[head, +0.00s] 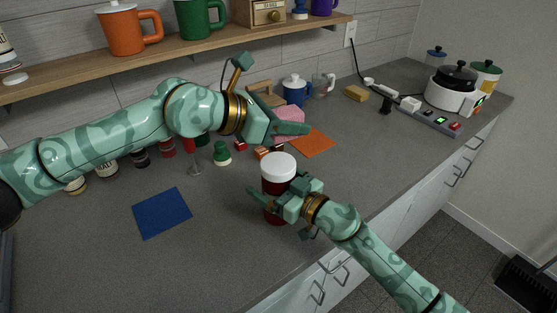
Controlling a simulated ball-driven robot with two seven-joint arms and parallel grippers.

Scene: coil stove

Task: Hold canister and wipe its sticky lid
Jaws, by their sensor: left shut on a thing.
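The canister (279,170) stands upright on the grey counter near its front edge, with a white lid and a dark red body. My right gripper (275,199) is at the canister's side, one finger crossing in front of its body. The other finger is partly hidden, so I cannot tell whether the jaws grip it. My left gripper (291,128) is above and behind the canister, apart from its lid. It is shut on a pink sponge (289,115), partly hidden by the finger. Any stickiness on the lid is too small to make out.
A blue cloth (161,213) lies flat at left, and an orange cloth (312,142) lies behind the canister. A wine glass (194,166) and a green-topped shaker (222,154) stand at left. A yellow sponge (356,93) and white cooker (448,97) are farther back.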

